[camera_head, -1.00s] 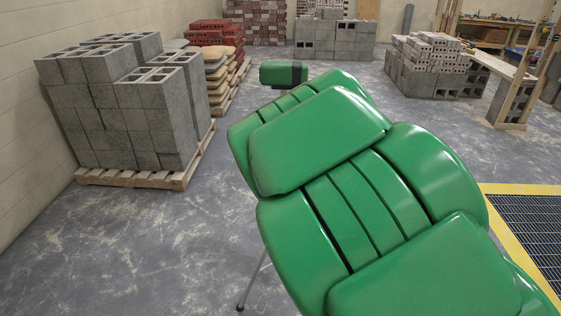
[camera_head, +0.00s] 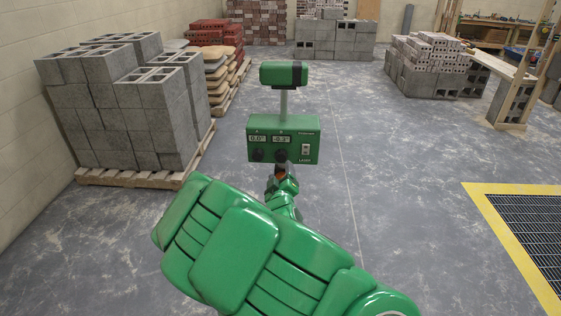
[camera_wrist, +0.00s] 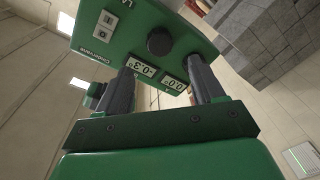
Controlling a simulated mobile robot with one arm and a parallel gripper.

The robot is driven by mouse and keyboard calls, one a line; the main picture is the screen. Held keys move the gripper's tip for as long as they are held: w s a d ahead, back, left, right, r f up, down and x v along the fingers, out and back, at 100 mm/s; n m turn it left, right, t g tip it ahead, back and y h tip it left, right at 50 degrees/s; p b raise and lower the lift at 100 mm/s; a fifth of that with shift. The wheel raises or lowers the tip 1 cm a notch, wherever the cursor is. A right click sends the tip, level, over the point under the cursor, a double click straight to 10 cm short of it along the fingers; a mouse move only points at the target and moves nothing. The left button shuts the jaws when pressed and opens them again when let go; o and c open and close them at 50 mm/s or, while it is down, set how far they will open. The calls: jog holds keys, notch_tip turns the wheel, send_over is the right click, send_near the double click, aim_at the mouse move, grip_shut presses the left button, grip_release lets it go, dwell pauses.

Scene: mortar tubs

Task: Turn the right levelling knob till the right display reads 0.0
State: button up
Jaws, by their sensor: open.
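A green levelling box (camera_head: 308,135) faces me in the head view. Its left display (camera_head: 257,139) reads 0.0° and its right display (camera_head: 281,139) reads about -0.3°. Below them are a dark left knob (camera_head: 258,155) and a dark right knob (camera_head: 281,157). My gripper (camera_head: 281,172) is just below and in front of the right knob, partly hidden by my arm. In the wrist view the panel is upside down. My open gripper (camera_wrist: 161,66) has the right display (camera_wrist: 143,68) between its fingers.
A switch (camera_head: 306,149) marked LASER is on the box's right side. A green laser head (camera_head: 284,74) stands on a post above. Concrete blocks (camera_head: 125,105) on a pallet are at the left. A yellow-edged floor grate (camera_head: 540,225) is at the right. Floor around the box is clear.

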aim_at(281, 158)
jog(key=shift+w+a, duration=0.2)
jog(key=shift+w, duration=1.75)
jog(key=shift+w+a, duration=0.15)
jog(key=shift+w, duration=1.8)
jog(key=c, duration=1.1)
jog(key=shift+o, duration=0.2)
jog(key=shift+m, duration=0.3)
jog(key=m, duration=0.4)
jog(key=shift+f, duration=0.15)
jog(key=shift+m+t+h, duration=0.3)
jog(key=shift+m, duration=1.8)
